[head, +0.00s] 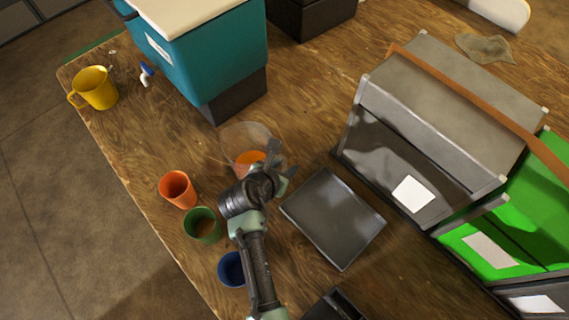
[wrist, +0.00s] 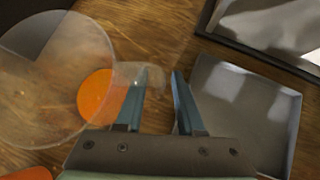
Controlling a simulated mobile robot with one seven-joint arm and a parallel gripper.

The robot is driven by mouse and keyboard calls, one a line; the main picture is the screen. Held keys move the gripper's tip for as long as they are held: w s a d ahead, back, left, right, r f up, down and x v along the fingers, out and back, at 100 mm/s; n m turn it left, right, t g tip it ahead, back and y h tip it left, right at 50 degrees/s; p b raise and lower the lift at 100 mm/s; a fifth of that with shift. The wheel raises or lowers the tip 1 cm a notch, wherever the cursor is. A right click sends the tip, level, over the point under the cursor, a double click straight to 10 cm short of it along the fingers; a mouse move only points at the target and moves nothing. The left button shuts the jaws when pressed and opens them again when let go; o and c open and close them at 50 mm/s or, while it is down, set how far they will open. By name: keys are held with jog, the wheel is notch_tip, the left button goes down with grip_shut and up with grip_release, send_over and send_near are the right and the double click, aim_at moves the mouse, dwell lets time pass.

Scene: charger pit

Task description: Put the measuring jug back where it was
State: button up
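The measuring jug (head: 246,138) is clear, with an orange patch low inside it. It appears to stand upright on the wooden table, just beyond and left of my gripper (head: 279,160). In the wrist view the jug (wrist: 45,75) is at the left as a see-through round shape. Its faint clear handle reaches the left finger and seems to extend into the gap between the fingers. My gripper (wrist: 160,78) has its fingers apart there. I see no firm contact on both sides of the handle.
A dark grey tray (head: 334,219) lies right of my gripper. Orange (head: 178,190), green (head: 203,226) and blue (head: 232,270) cups stand left of my arm. A teal dispenser (head: 205,60) stands behind the jug, a yellow mug (head: 95,89) far left. Grey (head: 450,110) and green (head: 510,235) bins fill the right.

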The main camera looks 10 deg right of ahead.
jog(key=shift+s+a+r, duration=0.1)
jog(key=shift+s+r, duration=0.05)
jog(key=shift+r, duration=0.2)
jog(key=p+v, duration=0.2)
jog(key=v, duration=0.9)
jog(key=w+a+r+m+t+y, duration=0.1)
jog(key=w+r+m+t, duration=0.3)
jog(key=r, duration=0.7)
jog(key=w+a+r+m+t+y, duration=0.1)
jog(key=w+r+m+t, duration=0.35)
jog(key=r, duration=0.75)
jog(key=w+r+m+t+y, duration=0.1)
jog(key=w+r+m+t, duration=0.15)
jog(key=r+m, duration=0.65)
jog(key=s+r+m+t, duration=0.3)
jog(key=s+r, duration=0.1)
jog(key=r, duration=0.6)
jog(key=s+r+m+t+y, duration=0.1)
jog(key=s+r+m+t, duration=0.2)
jog(key=r, duration=0.7)
jog(key=s+r+m+t+y, duration=0.1)
jog(key=s+r+m+t, duration=0.2)
jog(key=s+r, duration=0.3)
notch_tip(320, 180, up, 4)
jog(key=shift+s+d+f+m, duration=0.1)
jog(key=shift+s+d+m, duration=0.3)
jog(key=shift+m, duration=0.45)
jog(key=shift+w+f, duration=0.1)
